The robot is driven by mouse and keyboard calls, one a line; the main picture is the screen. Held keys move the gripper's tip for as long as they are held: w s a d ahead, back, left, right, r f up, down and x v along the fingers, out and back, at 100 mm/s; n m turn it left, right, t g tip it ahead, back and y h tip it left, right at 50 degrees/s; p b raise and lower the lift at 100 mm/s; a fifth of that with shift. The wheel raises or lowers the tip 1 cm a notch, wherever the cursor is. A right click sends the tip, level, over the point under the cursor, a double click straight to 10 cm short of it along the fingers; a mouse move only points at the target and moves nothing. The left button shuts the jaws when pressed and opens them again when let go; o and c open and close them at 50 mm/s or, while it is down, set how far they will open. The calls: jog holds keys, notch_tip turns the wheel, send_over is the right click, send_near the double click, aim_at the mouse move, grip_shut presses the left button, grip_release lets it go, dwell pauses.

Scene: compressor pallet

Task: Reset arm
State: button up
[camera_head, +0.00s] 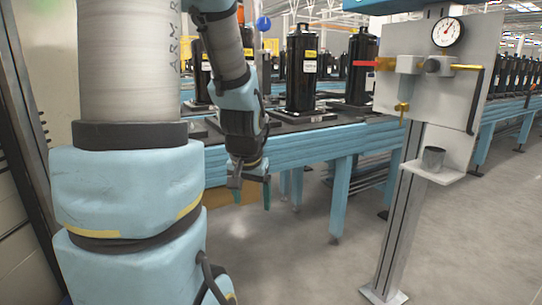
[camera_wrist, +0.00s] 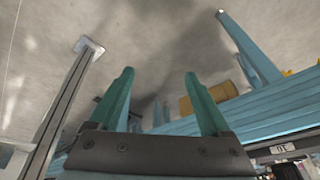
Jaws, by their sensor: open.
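My gripper (camera_head: 252,190) hangs in front of the blue conveyor's near side in the head view, pointing down. In the wrist view its two green fingers (camera_wrist: 157,95) stand apart with nothing between them; it is open and empty. The fingers are apart from the conveyor and the stand. My arm runs down from the top of the head view and covers much of its left side.
Black compressors (camera_head: 302,75) stand on pallets on the blue conveyor (camera_head: 330,140). A grey gauge panel (camera_head: 425,85) with a red-tipped brass valve and a small shelf cup (camera_head: 433,158) stands at right on a post (camera_head: 398,235). The floor (camera_head: 300,265) in front is clear.

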jog(key=s+a+f+n+g, duration=0.2)
jog(key=s, duration=0.5)
notch_tip(320, 180, up, 17)
jog(key=p, duration=1.6)
jog(key=shift+f+p, duration=0.2)
jog(key=shift+p, duration=0.15)
